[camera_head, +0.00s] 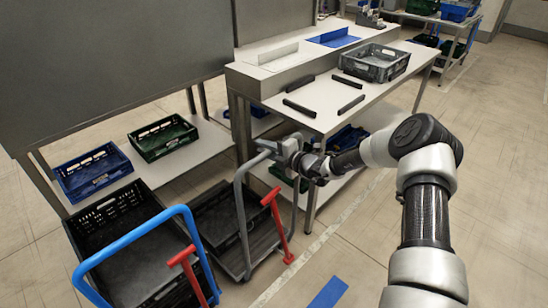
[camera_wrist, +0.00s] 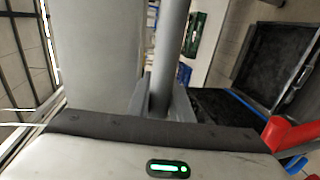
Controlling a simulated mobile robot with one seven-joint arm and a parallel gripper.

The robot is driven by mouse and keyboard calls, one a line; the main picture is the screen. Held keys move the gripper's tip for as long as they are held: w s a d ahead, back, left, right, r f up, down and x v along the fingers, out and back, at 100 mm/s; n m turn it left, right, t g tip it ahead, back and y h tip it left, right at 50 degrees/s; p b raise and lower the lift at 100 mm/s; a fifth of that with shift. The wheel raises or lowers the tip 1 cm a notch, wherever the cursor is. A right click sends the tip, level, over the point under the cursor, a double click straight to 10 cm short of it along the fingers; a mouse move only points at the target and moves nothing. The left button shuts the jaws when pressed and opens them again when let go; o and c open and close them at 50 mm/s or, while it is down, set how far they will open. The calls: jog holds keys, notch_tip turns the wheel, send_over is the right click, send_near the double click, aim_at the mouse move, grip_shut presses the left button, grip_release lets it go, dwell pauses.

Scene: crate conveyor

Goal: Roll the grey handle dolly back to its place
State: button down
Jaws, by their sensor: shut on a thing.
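The grey handle dolly (camera_head: 243,232) stands on the floor at the front of the workstation, with a black crate (camera_head: 215,215) on it. Its grey handle bar also shows in the wrist view (camera_wrist: 172,45), running up from between the jaws. My gripper (camera_head: 284,152) is shut on the top of the grey handle; it also shows in the wrist view (camera_wrist: 163,100). My gripper and wrist hide part of the handle's top. A red lever (camera_head: 277,222) stands on the dolly's right side.
A blue handle dolly (camera_head: 190,225) with a black crate (camera_head: 120,215) stands close on the left. A worktable (camera_head: 330,115) with a grey crate (camera_head: 375,62) is just behind my gripper. Blue tape (camera_head: 328,293) marks the open floor at front right.

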jog(key=shift+w+a+r, duration=0.15)
jog(key=shift+w+a, duration=0.35)
jog(key=shift+r, duration=0.1)
jog(key=c, duration=1.6)
grip_release()
jog(key=shift+w+a+f, duration=0.1)
jog(key=shift+a+f, duration=0.05)
jog(key=shift+f, duration=0.05)
jog(key=p+v, duration=0.1)
jog(key=v, duration=1.6)
jog(key=shift+r+p, duration=0.1)
jog(key=shift+p, duration=0.2)
